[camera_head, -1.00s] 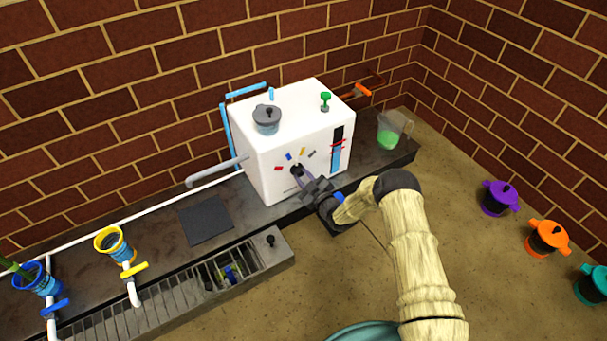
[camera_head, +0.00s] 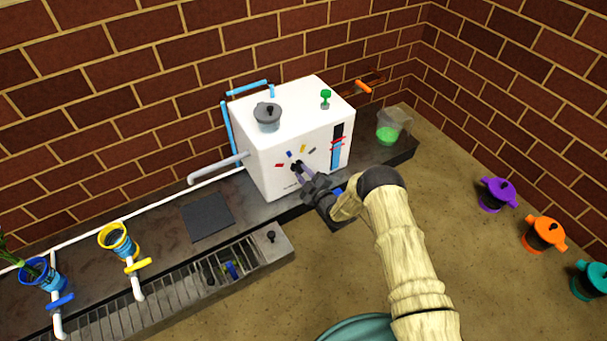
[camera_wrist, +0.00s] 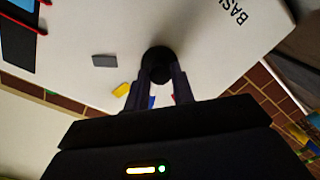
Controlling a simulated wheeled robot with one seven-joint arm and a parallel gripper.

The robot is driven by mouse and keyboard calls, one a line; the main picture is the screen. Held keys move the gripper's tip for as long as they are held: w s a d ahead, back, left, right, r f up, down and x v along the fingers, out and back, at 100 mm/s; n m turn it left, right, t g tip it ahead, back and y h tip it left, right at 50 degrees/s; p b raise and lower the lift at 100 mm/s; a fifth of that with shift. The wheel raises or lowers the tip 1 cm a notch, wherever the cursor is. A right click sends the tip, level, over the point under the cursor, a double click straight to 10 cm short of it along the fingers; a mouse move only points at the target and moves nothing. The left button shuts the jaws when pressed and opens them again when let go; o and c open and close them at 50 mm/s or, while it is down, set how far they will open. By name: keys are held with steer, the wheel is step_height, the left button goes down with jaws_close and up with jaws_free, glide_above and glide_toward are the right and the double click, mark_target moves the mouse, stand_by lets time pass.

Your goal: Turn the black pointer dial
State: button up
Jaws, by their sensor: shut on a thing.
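The black pointer dial (camera_wrist: 158,58) sits on the front face of the white box machine (camera_head: 270,165). Coloured marks in grey, yellow, blue and red lie around it. My gripper (camera_head: 297,168) reaches the dial from the lower right, and its fingers are shut on the dial. In the wrist view my gripper (camera_wrist: 160,82) has one finger on each side of the dial. The dial's pointer direction is hidden by the fingers, and I cannot tell which mark it faces.
A grey lidded pot (camera_head: 267,117) and a green knob (camera_head: 326,98) are on the machine's top. A jug with green liquid (camera_head: 388,133) stands to its right. A dark square mat (camera_head: 208,217) lies to its left. Purple (camera_head: 497,196), orange (camera_head: 545,234) and teal (camera_head: 590,281) lidded pots stand far right.

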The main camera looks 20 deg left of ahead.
steer(key=o, duration=1)
steer(key=shift+f, duration=0.1)
steer(key=shift+s+d+r+p, duration=0.2)
steer(key=shift+s+d+p, duration=0.2)
steer(key=shift+d+p, duration=0.05)
steer(key=p+v, duration=0.7)
steer(key=v, duration=0.9)
steer(key=shift+s+d, duration=0.1)
steer(key=shift+d, duration=0.05)
